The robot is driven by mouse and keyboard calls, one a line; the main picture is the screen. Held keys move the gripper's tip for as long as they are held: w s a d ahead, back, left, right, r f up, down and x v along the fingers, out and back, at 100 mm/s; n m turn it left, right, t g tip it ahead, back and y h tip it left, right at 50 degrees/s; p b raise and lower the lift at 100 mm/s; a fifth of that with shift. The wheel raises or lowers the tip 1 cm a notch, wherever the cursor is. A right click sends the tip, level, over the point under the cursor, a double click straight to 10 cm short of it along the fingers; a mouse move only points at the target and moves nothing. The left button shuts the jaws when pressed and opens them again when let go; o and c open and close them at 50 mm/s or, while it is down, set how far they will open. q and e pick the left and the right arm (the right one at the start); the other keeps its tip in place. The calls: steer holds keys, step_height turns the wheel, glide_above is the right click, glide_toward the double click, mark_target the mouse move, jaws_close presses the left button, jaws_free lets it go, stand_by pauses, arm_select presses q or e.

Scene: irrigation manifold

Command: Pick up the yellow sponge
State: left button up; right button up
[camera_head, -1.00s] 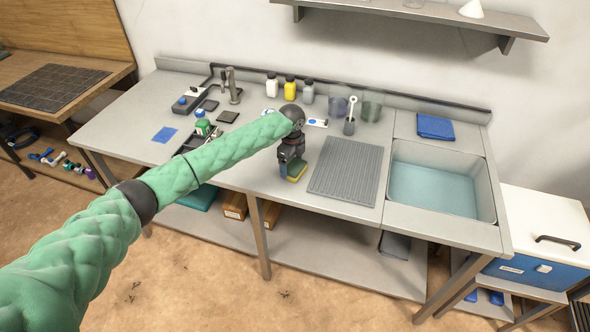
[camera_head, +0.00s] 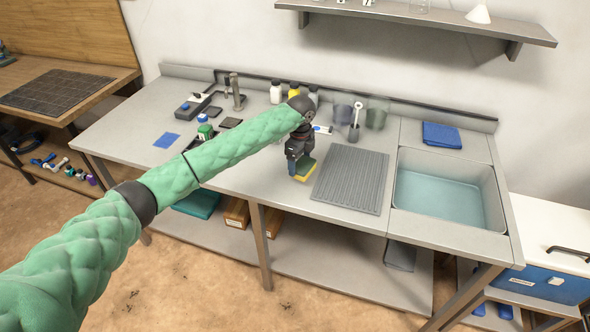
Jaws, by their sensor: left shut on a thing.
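The yellow sponge (camera_head: 304,175) has a dark green layer and a yellow layer. It shows at the front edge of the grey bench, just left of the ribbed drain mat. My left gripper (camera_head: 296,164) comes down from above and is shut on the sponge. The fingers hide part of the sponge. I cannot tell whether the sponge is clear of the bench top. My right gripper is not in view.
The ribbed grey mat (camera_head: 351,180) lies right of the sponge, then the sink basin (camera_head: 445,190) with water. A blue cloth (camera_head: 441,135) lies behind the sink. Bottles (camera_head: 276,93) and a brush holder (camera_head: 354,133) stand at the back. The bench's left front is mostly clear.

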arm_select(q)
steer(key=s+d+r+b, duration=0.3)
steer(key=s+d+r, duration=0.3)
steer(key=d, duration=0.1)
steer(key=shift+s, duration=0.15)
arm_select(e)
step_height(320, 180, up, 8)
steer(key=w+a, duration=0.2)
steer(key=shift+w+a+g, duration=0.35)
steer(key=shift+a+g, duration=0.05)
arm_select(q)
steer(key=shift+d, duration=0.1)
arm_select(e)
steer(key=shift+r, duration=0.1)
arm_select(q)
steer(key=shift+o, duration=0.8)
steer(key=shift+c, duration=0.5)
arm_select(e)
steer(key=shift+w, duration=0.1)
arm_select(q)
steer(key=shift+f, duration=0.1)
